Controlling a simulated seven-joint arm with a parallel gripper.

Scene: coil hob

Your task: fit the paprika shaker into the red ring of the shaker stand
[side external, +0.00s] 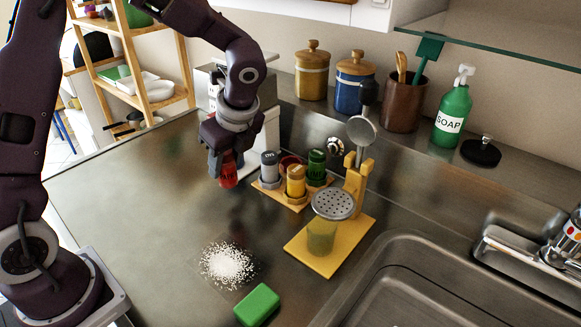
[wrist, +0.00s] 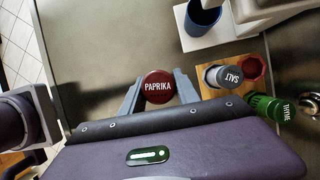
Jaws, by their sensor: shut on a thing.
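The red paprika shaker (side external: 228,174) is upright between the fingers of my gripper (side external: 222,162), left of the stand. In the wrist view its dark red lid marked PAPRIKA (wrist: 158,86) sits between the two grey fingers (wrist: 158,94). The wooden shaker stand (side external: 268,190) holds a grey shaker (side external: 269,167), a yellow shaker (side external: 296,180) and a green shaker (side external: 316,164). The red ring (side external: 288,160) is at the stand's back, partly hidden behind the shakers. In the wrist view the red ring (wrist: 254,68) looks empty, beside the salt shaker (wrist: 226,77).
A white appliance (side external: 265,135) stands behind the stand. A yellow stand (side external: 300,245) with a strainer is in front right. Spilled white grains (side external: 228,264) and a green block (side external: 257,305) lie in front. The counter at left is clear.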

